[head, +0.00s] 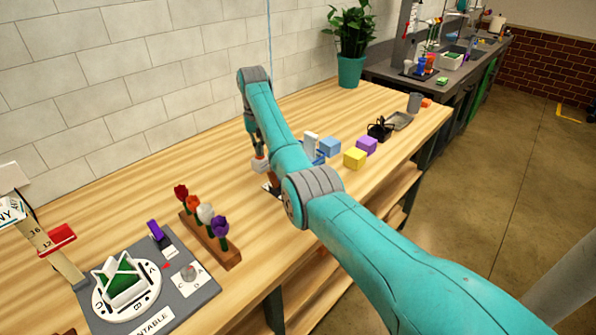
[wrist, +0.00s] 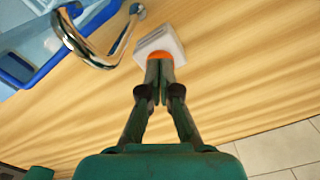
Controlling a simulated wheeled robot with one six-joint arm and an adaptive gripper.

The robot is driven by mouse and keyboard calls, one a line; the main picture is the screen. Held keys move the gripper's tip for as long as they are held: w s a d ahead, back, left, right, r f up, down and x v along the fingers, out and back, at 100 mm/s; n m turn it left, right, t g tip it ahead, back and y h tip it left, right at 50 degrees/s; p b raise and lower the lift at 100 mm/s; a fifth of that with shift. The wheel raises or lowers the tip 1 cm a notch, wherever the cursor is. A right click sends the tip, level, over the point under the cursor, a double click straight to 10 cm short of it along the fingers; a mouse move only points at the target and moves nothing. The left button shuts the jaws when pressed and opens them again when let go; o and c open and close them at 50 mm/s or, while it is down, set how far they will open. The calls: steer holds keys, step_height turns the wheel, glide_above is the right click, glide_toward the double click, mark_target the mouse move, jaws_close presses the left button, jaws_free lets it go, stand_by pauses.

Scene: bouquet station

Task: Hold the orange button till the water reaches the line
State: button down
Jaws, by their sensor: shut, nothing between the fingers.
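The orange button (wrist: 159,55) sits on a small white box (wrist: 172,40), with part of it showing beyond my fingertips in the wrist view. My gripper (wrist: 160,72) is shut and empty, its tips at the button and seeming to touch it. I cannot tell how far the button is pressed. A chrome spout (wrist: 88,52) curves beside the box, by a clear container with a blue rim (wrist: 15,70). The water level and the line cannot be made out. In the head view the white box (head: 259,166) shows below my gripper (head: 259,153).
Blue (head: 330,147), yellow (head: 354,159) and purple (head: 367,146) cubes stand right of my forearm. A wooden flower rack (head: 212,245) and a grey turntable board (head: 185,300) are at the front left. A potted plant (head: 350,40) stands at the back.

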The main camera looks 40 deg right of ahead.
steer(key=shift+r, duration=2)
